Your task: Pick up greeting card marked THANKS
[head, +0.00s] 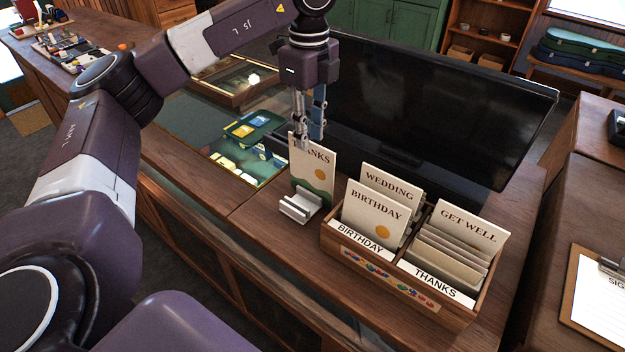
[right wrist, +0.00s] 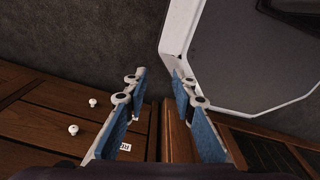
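The THANKS card (head: 318,175) stands upright in a small silver holder (head: 300,207) on the wooden counter, left of the card box. Its first letters are hidden behind a finger of my left gripper (head: 310,142). That gripper points down at the card's top edge, one finger in front and the blue-padded one apparently behind. A gap shows between the fingers, so it looks open; contact with the card cannot be made out. My right gripper (right wrist: 160,82) is open and empty in the right wrist view, away from the card.
A wooden box (head: 384,284) holds BIRTHDAY, WEDDING and GET WELL cards, with a THANKS label (head: 444,286) on its right front compartment. A large dark screen (head: 430,110) stands close behind. A glass display (head: 215,140) is at left, a clipboard (head: 598,305) at right.

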